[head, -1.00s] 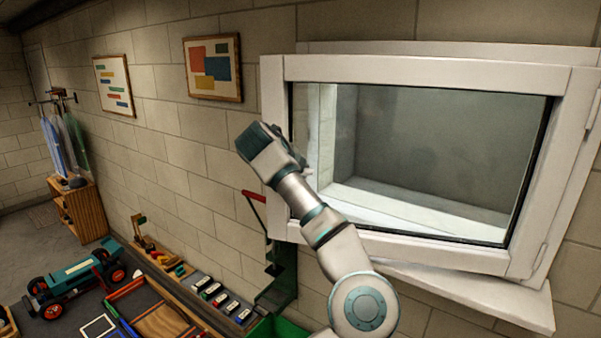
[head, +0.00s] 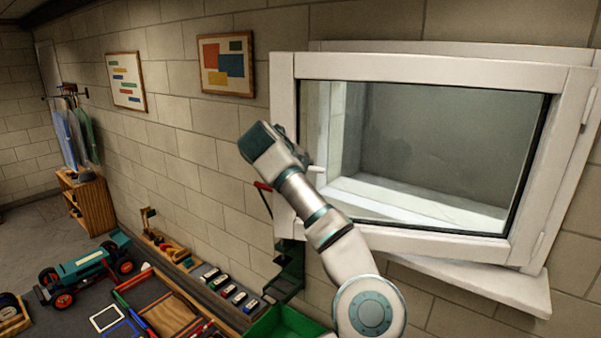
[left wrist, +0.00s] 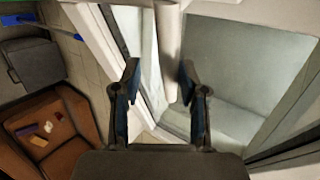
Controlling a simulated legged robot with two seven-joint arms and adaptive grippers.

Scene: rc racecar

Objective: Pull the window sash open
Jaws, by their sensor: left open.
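The window sash (head: 420,68) is a white frame with a glass pane, at the right in the head view. It stands at an angle to the fixed frame behind it, its left side out from the wall, hinges at right. A white handle (head: 316,168) shows on its left side, just right of my left wrist. In the left wrist view, my left gripper (left wrist: 160,82) is open, and a pale bar (left wrist: 168,45), apparently the handle, stands between or beyond its fingers; contact cannot be told. The fingers are hidden in the head view. My right gripper is not in view.
A white sill (head: 480,285) juts out below the window. A green bin (head: 285,322), toy cars (head: 232,293) and a large teal racecar (head: 85,268) are low at left. Two framed pictures (head: 226,65) hang on the block wall. Space before the sash looks clear.

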